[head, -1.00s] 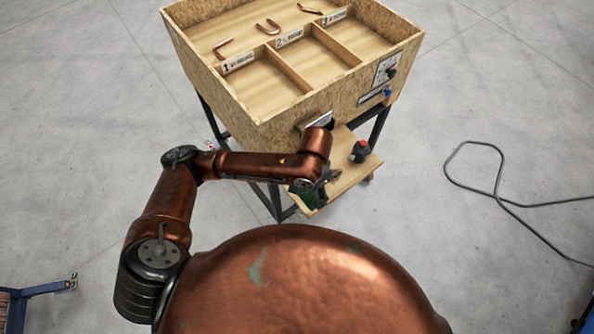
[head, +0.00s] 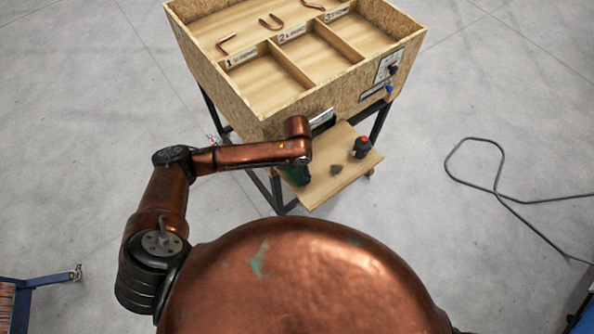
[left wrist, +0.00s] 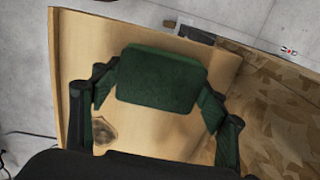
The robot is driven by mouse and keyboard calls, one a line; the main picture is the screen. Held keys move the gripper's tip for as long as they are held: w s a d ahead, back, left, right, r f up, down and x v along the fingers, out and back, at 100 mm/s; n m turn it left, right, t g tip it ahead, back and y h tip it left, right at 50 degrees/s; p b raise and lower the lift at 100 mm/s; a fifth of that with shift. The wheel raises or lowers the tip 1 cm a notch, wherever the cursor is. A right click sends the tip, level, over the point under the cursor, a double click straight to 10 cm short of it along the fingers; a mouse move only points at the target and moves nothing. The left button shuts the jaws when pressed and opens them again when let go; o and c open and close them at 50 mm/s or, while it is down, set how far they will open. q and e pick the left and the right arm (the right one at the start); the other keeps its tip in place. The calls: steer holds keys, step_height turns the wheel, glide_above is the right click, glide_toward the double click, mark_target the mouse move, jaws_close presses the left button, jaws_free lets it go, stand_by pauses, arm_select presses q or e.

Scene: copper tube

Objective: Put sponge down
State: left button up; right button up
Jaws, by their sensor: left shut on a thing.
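A dark green sponge (left wrist: 160,78) is held between the fingers of my left gripper (left wrist: 160,105) in the left wrist view. One black finger with a green tip stands on each side of it. In the head view the left gripper (head: 297,176) is at the left part of the low wooden shelf (head: 325,188), mostly hidden under my copper wrist. Whether the sponge touches the shelf cannot be told. My right gripper is not in view.
A cable (head: 500,185) lies on the floor.

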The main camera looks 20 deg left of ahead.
mark_target(297, 171)
arm_select(q)
steer(key=shift+w+f, duration=0.1)
steer(key=shift+f, duration=0.3)
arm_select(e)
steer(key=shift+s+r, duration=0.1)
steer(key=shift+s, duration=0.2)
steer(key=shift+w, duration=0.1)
arm_select(q)
steer(key=shift+f, duration=0.15)
steer(key=o, duration=0.9)
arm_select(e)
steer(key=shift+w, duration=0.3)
arm_select(q)
step_height(297, 171, up, 12)
steer(key=shift+r+b, duration=0.2)
steer(key=shift+b, duration=0.45)
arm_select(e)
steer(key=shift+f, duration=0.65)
